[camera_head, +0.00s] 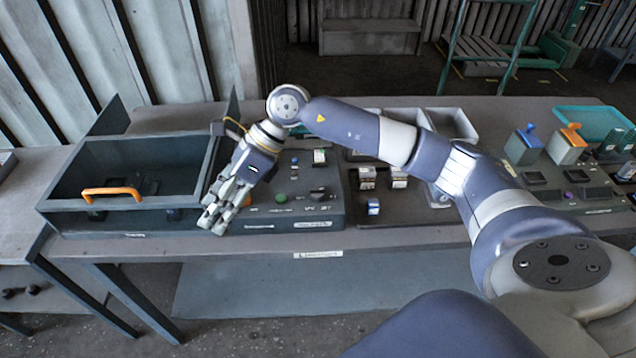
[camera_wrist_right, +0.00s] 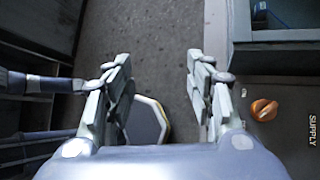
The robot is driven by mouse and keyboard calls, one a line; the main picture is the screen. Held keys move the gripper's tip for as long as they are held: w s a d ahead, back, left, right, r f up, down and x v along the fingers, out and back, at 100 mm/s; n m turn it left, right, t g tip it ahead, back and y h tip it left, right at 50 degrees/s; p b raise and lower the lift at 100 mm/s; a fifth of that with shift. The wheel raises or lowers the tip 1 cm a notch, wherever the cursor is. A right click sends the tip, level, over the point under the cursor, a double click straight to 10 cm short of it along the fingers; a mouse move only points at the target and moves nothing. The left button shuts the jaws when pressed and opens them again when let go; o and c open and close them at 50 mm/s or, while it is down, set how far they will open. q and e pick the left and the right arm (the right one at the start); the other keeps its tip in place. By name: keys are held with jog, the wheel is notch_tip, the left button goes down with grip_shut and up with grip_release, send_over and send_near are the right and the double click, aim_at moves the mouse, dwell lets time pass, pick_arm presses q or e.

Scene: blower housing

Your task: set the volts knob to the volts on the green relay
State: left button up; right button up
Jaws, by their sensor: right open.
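My right gripper (camera_head: 216,222) is open and empty at the left end of the grey control panel (camera_head: 325,222), by the open-topped bin. In the wrist view its fingers (camera_wrist_right: 158,100) are spread, with floor between them. An orange knob labelled SUPPLY (camera_wrist_right: 264,110) lies right of the fingers, apart from them. On the panel are a black knob (camera_head: 318,194) and a green round button (camera_head: 281,198); their labels are too small to read, so I cannot tell which knob is volts. Several small relay-like blocks (camera_head: 367,178) stand right of the panel; I cannot pick out a green one.
The dark bin (camera_head: 180,206) with an orange handle (camera_head: 110,192) stands left of the gripper. A grey tray (camera_head: 452,124) stands behind my arm. Blue and orange-topped units (camera_head: 566,145) and a teal tray (camera_head: 590,118) are at right. The table's front edge is close.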

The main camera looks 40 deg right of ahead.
jog(key=w+d+h, duration=0.2)
jog(key=d+h, duration=0.3)
jog(key=d, duration=0.7)
jog(key=h, duration=0.4)
send_near(317, 189)
jog(key=shift+g, duration=0.4)
jog(key=f+p, duration=0.1)
jog(key=f, duration=0.1)
jog(key=f+p, duration=0.1)
jog(key=f, duration=0.2)
jog(key=f+p, duration=0.1)
jog(key=f, duration=0.1)
jog(key=shift+w+d+f+p, duration=0.15)
jog(key=shift+w+f+p, duration=0.2)
jog(key=shift+f, duration=0.45)
jog(key=c, duration=1.1)
